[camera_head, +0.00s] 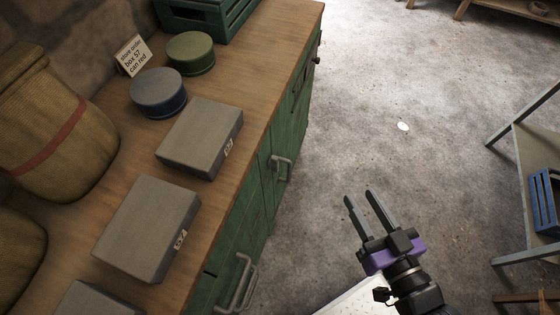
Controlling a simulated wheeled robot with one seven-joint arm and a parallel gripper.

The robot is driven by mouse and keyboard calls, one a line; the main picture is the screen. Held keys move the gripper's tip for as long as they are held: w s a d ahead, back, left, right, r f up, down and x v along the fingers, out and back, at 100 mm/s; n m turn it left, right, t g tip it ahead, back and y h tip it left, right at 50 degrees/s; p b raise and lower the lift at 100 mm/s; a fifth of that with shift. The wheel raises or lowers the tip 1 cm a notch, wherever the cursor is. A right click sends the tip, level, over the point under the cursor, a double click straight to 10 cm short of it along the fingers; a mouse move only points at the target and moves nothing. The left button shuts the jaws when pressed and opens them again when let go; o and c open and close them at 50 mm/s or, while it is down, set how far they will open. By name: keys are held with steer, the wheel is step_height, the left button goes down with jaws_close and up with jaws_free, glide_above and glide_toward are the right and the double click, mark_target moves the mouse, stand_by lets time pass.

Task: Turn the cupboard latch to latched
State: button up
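The green cupboard (262,190) stands on the left under a wooden top, its front seen at a steep angle. A small dark fitting (317,60) sticks out near the far end of its front and may be the latch; its turned position is too small to tell. Two grey bar handles show on the front, one midway (281,166) and one nearer (240,285). My gripper (360,197) is over the floor to the right of the cupboard, apart from it. Its two dark fingers are spread, with nothing between them.
On the cupboard top are grey boxes (200,136), a blue can (158,93), a green can (190,54), a green crate (205,15), a sign (133,55) and woven sacks (55,130). A shelf (540,150) with a blue crate (545,200) stands at right. The floor between is mostly clear.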

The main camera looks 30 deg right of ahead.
steer(key=w+d+f+m+g+y, duration=0.15)
steer(key=w+d+f+m, duration=0.25)
steer(key=w+f+m, duration=0.4)
steer(key=w+d+f+m+g+y, duration=0.15)
steer(key=w+d+f+m, duration=0.4)
steer(key=f, duration=0.55)
steer(key=m+t+y, duration=0.1)
steer(key=m+y, duration=0.9)
steer(key=y, duration=0.2)
glide_toward(278, 162)
steer(key=x, duration=0.3)
steer(key=shift+f+x, duration=0.2)
steer(key=shift+x, duration=3.05)
steer(key=shift+w+d, duration=0.1)
jaws_close()
